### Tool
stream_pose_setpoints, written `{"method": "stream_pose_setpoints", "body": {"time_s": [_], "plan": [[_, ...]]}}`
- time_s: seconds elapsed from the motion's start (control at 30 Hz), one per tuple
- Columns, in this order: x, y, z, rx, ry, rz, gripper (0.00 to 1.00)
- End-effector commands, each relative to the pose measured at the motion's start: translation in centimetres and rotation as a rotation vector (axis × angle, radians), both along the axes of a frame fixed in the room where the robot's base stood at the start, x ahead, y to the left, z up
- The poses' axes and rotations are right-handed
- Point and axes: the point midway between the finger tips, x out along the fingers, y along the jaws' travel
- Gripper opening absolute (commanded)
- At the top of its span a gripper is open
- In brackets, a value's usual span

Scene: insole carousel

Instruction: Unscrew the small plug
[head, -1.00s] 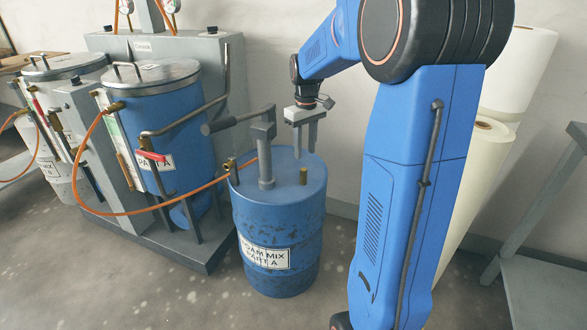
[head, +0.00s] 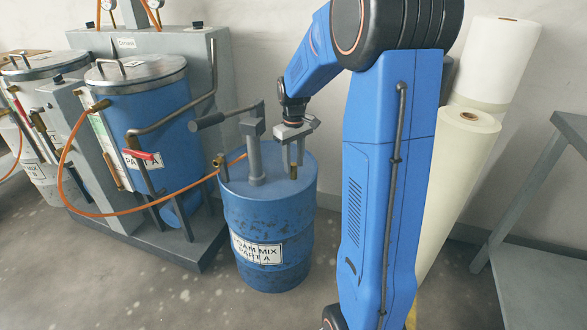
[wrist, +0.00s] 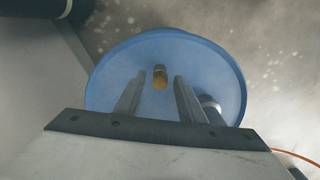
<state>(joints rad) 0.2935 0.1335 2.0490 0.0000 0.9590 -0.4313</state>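The small plug (head: 293,172) is a short brass piece standing upright on the top of the blue drum (head: 262,212), right of the pump post. My gripper (head: 291,163) points down over it, with its fingertips near the plug's top. In the wrist view the plug (wrist: 160,77) shows between the two open fingers, with a gap on both sides and no contact visible. I cannot tell how far the fingertips reach down beside it. The drum top (wrist: 112,85) fills the middle of that view.
The pump post (head: 255,155) with its handle (head: 207,121) rises close to the left of my gripper. An orange hose (head: 130,213) runs from the drum to a blue tank (head: 160,115). White rolls (head: 468,140) and a grey table (head: 555,150) stand at the right.

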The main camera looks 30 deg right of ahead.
Motion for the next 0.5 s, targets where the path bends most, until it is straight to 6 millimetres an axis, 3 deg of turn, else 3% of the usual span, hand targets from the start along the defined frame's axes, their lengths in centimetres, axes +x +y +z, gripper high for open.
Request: {"method": "stream_pose_setpoints", "body": {"time_s": [0.37,0.5], "plan": [[-0.01,0.0,-0.11,0.0,0.0,-0.007,0.36],[-0.01,0.0,-0.1,0.0,0.0,-0.097,0.36]]}}
